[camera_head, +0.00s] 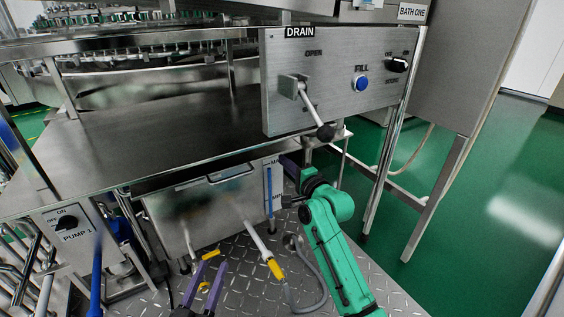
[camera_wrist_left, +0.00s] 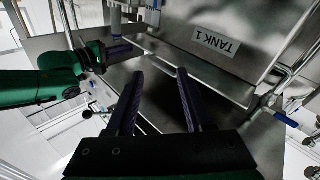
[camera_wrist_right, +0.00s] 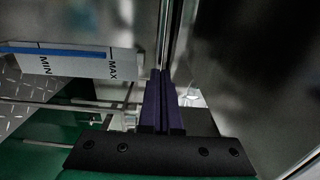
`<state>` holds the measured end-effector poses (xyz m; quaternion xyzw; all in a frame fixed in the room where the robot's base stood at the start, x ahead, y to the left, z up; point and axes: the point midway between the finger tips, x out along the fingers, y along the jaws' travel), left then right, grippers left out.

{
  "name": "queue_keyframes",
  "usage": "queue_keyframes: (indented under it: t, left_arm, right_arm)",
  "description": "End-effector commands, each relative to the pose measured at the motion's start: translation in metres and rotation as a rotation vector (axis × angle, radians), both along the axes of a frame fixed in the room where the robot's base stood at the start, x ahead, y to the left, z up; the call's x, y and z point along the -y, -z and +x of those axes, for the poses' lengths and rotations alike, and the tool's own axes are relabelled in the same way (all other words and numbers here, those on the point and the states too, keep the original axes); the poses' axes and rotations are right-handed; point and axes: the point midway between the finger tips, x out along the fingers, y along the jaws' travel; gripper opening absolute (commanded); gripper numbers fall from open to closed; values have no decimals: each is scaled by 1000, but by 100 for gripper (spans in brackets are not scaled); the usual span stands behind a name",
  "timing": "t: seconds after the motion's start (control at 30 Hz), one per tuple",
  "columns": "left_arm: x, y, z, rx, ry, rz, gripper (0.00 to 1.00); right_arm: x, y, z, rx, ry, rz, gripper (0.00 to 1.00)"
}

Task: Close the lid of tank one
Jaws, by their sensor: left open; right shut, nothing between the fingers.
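Tank one is the steel tank (camera_head: 210,220) under the worktop in the head view. Its TANK 1 label (camera_wrist_left: 216,42) shows upside down in the left wrist view. A bar handle (camera_head: 231,173) runs along the tank's upper edge; I cannot tell the lid's exact angle. My left gripper (camera_head: 207,262) is open and empty, low in front of the tank; its fingers (camera_wrist_left: 160,75) are spread in its wrist view. My right gripper (camera_head: 287,164) is at the tank's upper right corner. Its fingers (camera_wrist_right: 163,75) are together and empty, beside a vertical metal edge.
A level gauge marked MAX and MIN (camera_wrist_right: 80,62) is beside the right gripper. The steel worktop (camera_head: 150,135) overhangs the tank. The DRAIN panel (camera_head: 340,75) with its lever (camera_head: 305,105) is above. A hose (camera_head: 262,248) with a yellow end lies between my arms.

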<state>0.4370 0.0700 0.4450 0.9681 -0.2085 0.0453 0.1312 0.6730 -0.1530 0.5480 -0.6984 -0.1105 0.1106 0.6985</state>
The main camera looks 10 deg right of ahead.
Motion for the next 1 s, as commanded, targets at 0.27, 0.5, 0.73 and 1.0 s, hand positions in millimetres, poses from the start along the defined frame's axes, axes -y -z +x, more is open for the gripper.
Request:
queue_keyframes:
  t: [0.27, 0.5, 0.73, 1.0]
  left_arm:
    - [-6, -59, 17, 176, -26, -29, 52]
    - [-11, -109, 22, 318, -46, -56, 52]
    - [-13, -125, 23, 363, -49, -62, 52]
    - [-13, -124, 23, 357, -48, -61, 52]
  right_arm:
    - [-3, 1, 10, 1, 0, 1, 0]
    - [-6, 1, 17, 1, -1, 0, 0]
    - [-6, 0, 18, 0, 0, 0, 0]
    - [-6, 0, 18, 0, 0, 0, 0]
